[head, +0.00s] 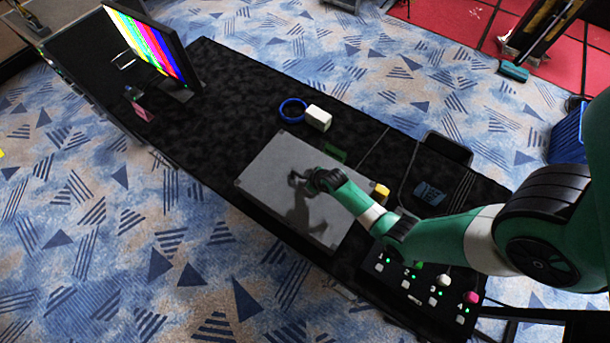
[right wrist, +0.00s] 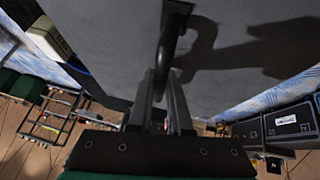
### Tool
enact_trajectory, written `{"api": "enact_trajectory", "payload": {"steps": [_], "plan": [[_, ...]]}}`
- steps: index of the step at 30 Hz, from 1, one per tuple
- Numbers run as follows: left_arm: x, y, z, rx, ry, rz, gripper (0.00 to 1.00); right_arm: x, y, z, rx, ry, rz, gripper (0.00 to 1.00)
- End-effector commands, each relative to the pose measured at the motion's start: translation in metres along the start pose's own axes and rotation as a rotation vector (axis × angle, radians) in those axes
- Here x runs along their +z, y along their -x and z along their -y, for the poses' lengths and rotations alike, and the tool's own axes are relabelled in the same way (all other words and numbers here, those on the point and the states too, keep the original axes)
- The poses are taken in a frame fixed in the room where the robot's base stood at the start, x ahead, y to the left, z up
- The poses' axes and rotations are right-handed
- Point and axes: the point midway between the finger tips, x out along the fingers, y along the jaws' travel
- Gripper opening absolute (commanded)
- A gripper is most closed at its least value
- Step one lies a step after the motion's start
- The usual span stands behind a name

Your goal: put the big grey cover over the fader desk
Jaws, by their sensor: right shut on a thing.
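The big grey cover (head: 268,172) is a flat, square-looking panel over the middle of the black table. My right gripper (head: 298,180) is shut on the dark handle on its top; the handle (right wrist: 172,45) also shows between my fingers (right wrist: 160,92) in the right wrist view. I cannot tell whether the cover rests on the table or hangs just above it. The fader desk (head: 420,284) is a dark panel with several small pale and coloured knobs at the table's near right end, apart from the cover and partly hidden by my right arm. My left gripper is not in view.
A white block (head: 318,118) and a blue ring (head: 292,110) lie behind the cover. A yellow block (head: 382,191) is beside my right forearm. A monitor (head: 153,45) with colour bars stands at the far left. The table (head: 225,105) is clear between monitor and cover.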

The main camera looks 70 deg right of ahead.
Motion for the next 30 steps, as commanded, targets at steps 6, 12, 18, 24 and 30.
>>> {"api": "enact_trajectory", "payload": {"steps": [6,12,18,24,30], "plan": [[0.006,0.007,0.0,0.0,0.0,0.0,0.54,0.003,-0.008,0.001,0.002,0.0,-0.005,0.0],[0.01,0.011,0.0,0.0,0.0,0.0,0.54,0.007,-0.013,0.002,0.002,0.0,-0.005,0.0],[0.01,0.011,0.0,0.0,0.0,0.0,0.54,0.006,-0.013,0.002,0.002,0.0,-0.005,0.0],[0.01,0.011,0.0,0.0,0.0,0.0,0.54,0.007,-0.013,0.002,0.001,0.0,-0.003,0.44],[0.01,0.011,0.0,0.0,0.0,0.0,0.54,0.008,-0.013,0.003,0.001,0.0,-0.001,0.52]]}}
